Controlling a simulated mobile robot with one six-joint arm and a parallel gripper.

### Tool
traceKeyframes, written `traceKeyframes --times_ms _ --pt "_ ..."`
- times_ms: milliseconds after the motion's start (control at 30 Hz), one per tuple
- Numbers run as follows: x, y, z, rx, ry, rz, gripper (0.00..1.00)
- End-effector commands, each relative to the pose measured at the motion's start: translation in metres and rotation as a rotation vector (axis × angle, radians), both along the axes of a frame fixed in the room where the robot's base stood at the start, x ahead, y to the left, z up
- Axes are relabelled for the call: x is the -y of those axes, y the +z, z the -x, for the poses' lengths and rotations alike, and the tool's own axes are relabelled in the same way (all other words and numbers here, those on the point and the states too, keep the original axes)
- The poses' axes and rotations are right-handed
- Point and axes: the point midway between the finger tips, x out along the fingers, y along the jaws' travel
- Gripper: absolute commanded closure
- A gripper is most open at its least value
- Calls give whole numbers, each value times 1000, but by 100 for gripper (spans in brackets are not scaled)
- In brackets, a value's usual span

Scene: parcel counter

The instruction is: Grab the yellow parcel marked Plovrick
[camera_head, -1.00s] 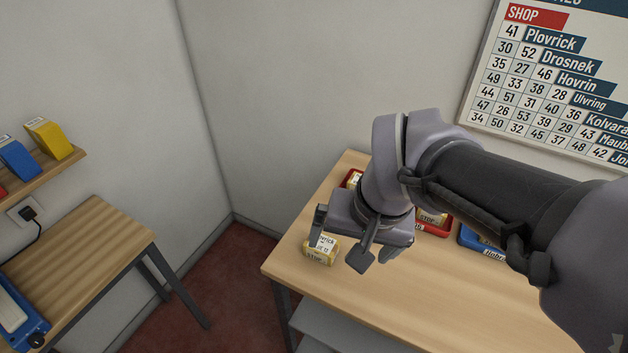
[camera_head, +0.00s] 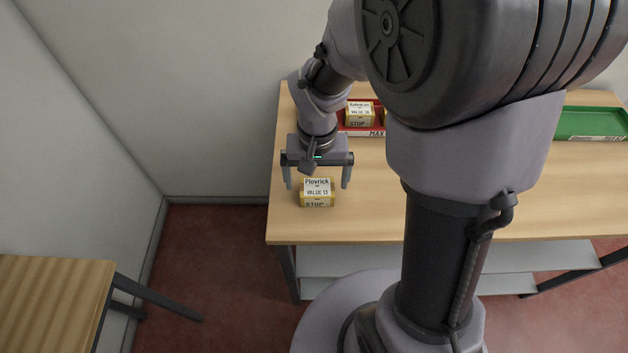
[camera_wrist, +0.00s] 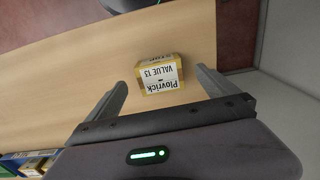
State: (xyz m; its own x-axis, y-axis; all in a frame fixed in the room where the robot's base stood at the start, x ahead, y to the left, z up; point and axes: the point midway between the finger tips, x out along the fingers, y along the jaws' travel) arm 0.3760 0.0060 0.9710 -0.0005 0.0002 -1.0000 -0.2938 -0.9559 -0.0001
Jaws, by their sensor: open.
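The yellow parcel (camera_head: 318,192) marked Plovrick, Value 13, sits on the wooden counter (camera_head: 360,215) near its left end, with a white label on it. My gripper (camera_head: 318,184) is open and empty, with one finger towards each side of the parcel. In the wrist view the parcel (camera_wrist: 160,75) lies ahead of the gap between the fingertips (camera_wrist: 160,82), its label upside down. The parcel looks apart from both fingers; its exact height below them is hard to tell.
A red tray (camera_head: 362,133) behind my gripper holds another yellow parcel (camera_head: 360,113). A green tray (camera_head: 590,124) stands at the far right. My arm hides the counter's middle. A second wooden table (camera_head: 50,300) is at the lower left, with red floor between.

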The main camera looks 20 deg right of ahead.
Motion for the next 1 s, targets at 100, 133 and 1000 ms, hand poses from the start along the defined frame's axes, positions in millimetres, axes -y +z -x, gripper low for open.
traceKeyframes --times_ms 100,133,1000 --pt "3 -18 -4 -1 0 1 2" --pt "4 -25 -6 -1 -1 1 2" --pt "6 -49 -8 1 0 0 75"
